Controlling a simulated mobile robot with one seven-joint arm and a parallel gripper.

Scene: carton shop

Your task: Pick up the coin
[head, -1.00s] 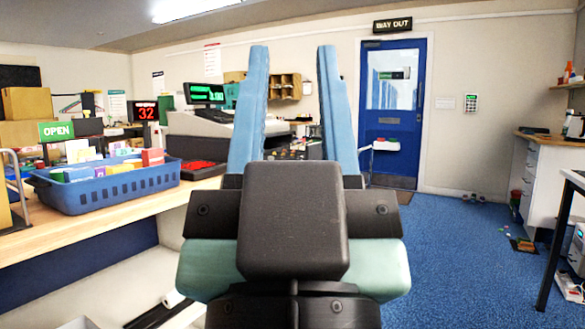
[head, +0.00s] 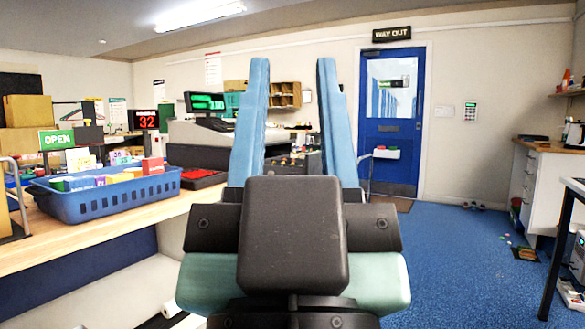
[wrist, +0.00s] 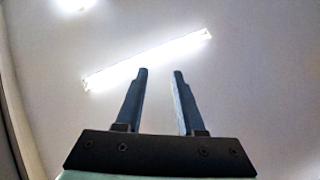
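My gripper (head: 291,70) is raised in front of the head camera, its two blue fingers pointing up and standing apart with nothing between them. The wrist view shows the same open fingers (wrist: 160,75) against the ceiling and a lit lamp. I cannot make out a coin in either view.
A counter (head: 130,222) runs along the left, with a blue basket (head: 115,202) of small cartons and a red tray (head: 203,180) on it. A blue door (head: 391,130) is at the back. A dark-legged table (head: 562,245) stands at the right. Small items (head: 523,253) lie on the blue floor near the right cabinet; the carpet (head: 450,260) between is clear.

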